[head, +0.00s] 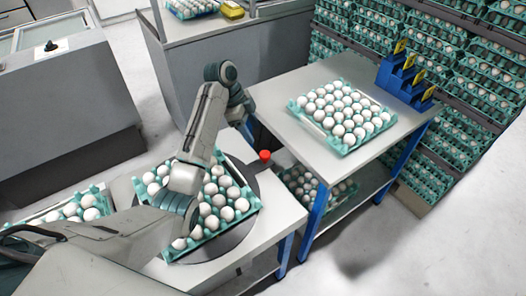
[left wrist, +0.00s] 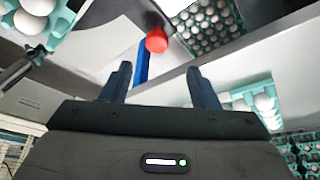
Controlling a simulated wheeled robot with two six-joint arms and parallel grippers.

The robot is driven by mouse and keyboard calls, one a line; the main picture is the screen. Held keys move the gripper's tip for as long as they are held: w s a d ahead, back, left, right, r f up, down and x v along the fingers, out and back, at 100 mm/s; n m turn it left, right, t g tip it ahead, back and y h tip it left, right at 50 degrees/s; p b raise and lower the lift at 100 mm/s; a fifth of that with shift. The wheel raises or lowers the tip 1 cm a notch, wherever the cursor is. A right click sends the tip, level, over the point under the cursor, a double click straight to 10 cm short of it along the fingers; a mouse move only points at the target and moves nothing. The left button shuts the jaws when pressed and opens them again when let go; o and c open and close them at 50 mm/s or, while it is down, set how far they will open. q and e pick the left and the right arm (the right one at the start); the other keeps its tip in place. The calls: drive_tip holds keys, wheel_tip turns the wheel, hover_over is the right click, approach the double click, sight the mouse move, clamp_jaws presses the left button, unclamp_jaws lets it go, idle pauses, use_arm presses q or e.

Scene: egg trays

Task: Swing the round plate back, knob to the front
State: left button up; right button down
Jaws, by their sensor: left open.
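The round plate (head: 224,246) is a dark disc on the near table, with a teal egg tray (head: 246,207) full of white eggs on it. Its red knob (head: 265,155) is at the plate's far right edge, by the gap to the neighbouring table. My left gripper (head: 243,115) is open and empty, a little beyond and left of the knob. In the left wrist view the red knob (left wrist: 156,40) shows ahead of the two spread fingers (left wrist: 159,70), not between them. My left arm hides part of the tray and plate. My right gripper is not in view.
A second table (head: 282,98) on the right bears another full egg tray (head: 369,146) and a blue holder (head: 405,80) with yellow tags. More eggs lie on its lower shelf. Stacked trays stand behind. A grey cabinet (head: 60,100) is at the left.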

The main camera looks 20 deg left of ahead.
sight(265, 154)
use_arm(q)
drive_tip(key=x, duration=0.9)
drive_tip(key=shift+s+d, duration=0.15)
drive_tip(key=shift+s, duration=0.05)
drive_tip(key=shift+d+f, duration=0.15)
drive_tip(key=shift+f, duration=0.3)
drive_tip(key=shift+c, duration=0.2)
clamp_jaws()
drive_tip(key=shift+p, duration=0.35)
